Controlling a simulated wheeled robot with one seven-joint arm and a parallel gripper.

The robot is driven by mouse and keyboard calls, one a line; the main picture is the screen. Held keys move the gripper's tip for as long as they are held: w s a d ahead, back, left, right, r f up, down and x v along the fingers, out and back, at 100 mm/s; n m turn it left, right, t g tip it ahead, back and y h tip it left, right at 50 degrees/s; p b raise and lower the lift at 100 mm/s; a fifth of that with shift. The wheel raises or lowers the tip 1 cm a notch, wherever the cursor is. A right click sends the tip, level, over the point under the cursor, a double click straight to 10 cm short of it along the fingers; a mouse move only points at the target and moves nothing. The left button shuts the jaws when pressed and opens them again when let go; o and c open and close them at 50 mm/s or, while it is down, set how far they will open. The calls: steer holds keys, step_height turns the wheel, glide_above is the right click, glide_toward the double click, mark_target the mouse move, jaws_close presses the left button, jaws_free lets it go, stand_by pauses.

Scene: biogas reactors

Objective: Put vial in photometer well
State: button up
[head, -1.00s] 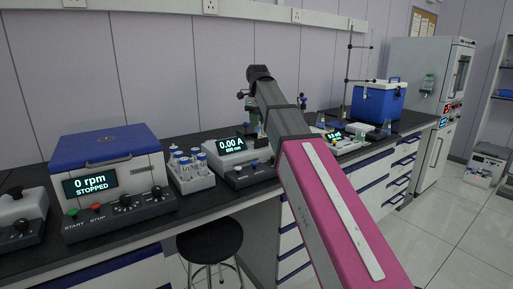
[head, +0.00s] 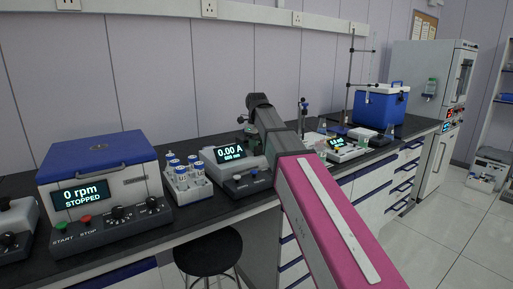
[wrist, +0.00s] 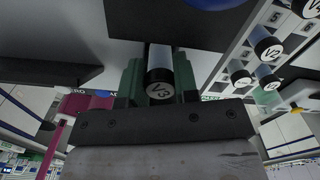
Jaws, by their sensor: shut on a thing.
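The vial marked V3 (wrist: 160,88), with a dark cap, is held between the green fingers of my gripper (wrist: 160,62), seen end-on in the wrist view. My gripper is shut on it. The photometer (head: 238,170), a grey box with a dark front and a display reading 0.00 A, stands on the bench left of my arm. Its well cannot be made out. In the wrist view a dark panel with a blue round patch (wrist: 215,3) lies above the vial; I cannot tell what it is.
A centrifuge (head: 100,185) reads STOPPED. A blue cooler (head: 380,107) stands farther right. A stool (head: 208,250) is below the bench edge.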

steer(key=shift+f, duration=0.35)
steer(key=shift+f, duration=0.15)
steer(key=shift+s+f, duration=0.1)
steer(key=shift+f, duration=0.1)
